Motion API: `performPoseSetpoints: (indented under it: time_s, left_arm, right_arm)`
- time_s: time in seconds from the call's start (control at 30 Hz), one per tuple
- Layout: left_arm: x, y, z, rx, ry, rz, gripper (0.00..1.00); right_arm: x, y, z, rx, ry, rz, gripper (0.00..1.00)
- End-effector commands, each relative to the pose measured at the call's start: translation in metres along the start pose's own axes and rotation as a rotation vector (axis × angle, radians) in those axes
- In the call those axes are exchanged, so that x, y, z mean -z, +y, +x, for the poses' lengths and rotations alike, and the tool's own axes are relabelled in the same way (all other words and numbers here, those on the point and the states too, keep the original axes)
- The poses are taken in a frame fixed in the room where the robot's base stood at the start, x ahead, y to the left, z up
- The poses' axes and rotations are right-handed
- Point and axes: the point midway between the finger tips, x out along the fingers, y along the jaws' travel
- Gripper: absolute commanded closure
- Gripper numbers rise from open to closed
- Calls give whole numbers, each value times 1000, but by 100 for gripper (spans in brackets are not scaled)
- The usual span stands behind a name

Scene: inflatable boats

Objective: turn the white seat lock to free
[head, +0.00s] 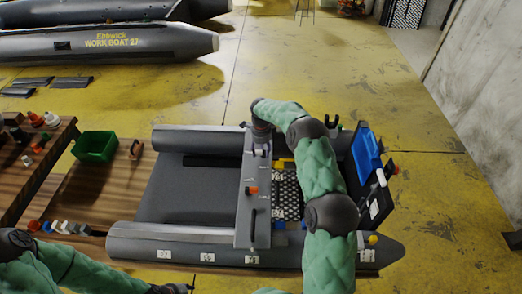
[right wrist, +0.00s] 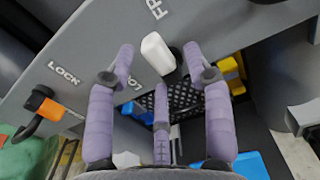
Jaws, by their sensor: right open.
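The white seat lock (right wrist: 158,53) is a small white block-shaped handle on the grey seat board (right wrist: 100,45). In the right wrist view it sits just beyond and between the fingertips of my right gripper (right wrist: 160,75), whose purple fingers are spread with nothing held. A partly cut-off word starting "FR" is printed above the lock, and "LOCK" is printed to the left. In the head view my right gripper (head: 261,148) is over the far end of the seat board (head: 252,220), and the lock cannot be made out. My left arm is at the bottom left, its gripper mostly cut off.
An orange-and-black lever (right wrist: 43,108) is on the same board. A green bin (head: 96,147) stands on the wooden table (head: 85,190) to the left.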

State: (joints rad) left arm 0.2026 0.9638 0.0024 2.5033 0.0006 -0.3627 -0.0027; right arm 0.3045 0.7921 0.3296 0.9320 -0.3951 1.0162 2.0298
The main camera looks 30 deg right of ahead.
Motion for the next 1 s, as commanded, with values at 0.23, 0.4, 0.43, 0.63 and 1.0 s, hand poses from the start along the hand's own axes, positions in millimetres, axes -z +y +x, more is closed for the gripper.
performPoseSetpoints:
  time_s: [0.23,0.4,0.43,0.63,1.0]
  left_arm:
    - [0,0,0,0,0,0,60]
    - [0,0,0,0,0,0,60]
    - [0,0,0,0,0,0,60]
    - [0,0,0,0,0,0,60]
    - [0,0,0,0,0,0,60]
  right_arm:
    - [0,-1,-35,5,-2,1,48]
    - [-1,-1,-70,5,-1,0,48]
    - [-1,-2,-76,6,-2,0,48]
    - [0,-1,-104,2,-1,1,48]
    - [0,0,-119,1,-1,0,48]
